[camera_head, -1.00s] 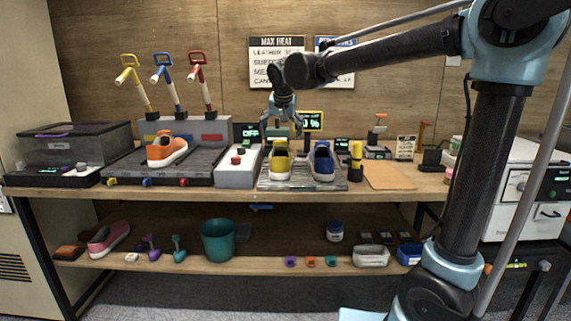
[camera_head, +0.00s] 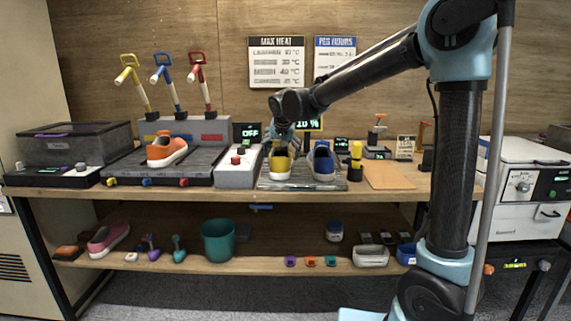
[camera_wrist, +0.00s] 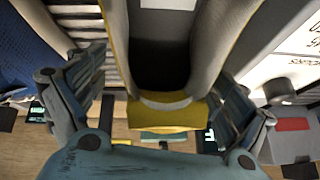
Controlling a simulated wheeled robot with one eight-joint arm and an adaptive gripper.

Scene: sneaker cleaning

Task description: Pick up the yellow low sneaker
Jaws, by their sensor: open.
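The yellow low sneaker (camera_head: 281,166) stands on a slatted rack (camera_head: 300,184) on the bench top, its white toe toward the front. In the wrist view the sneaker's yellow heel (camera_wrist: 168,112) and dark opening fill the middle. My gripper (camera_head: 281,146) is over the back of the sneaker. In the wrist view its two fingers (camera_wrist: 160,92) are spread, one on each side of the heel, with the shoe between them. Whether either finger touches the shoe cannot be told.
A blue sneaker (camera_head: 322,162) stands close on the right on the same rack. A grey box with a red button (camera_head: 238,166) is close on the left. An orange sneaker (camera_head: 166,150) sits further left. A tan mat (camera_head: 388,176) lies clear at right.

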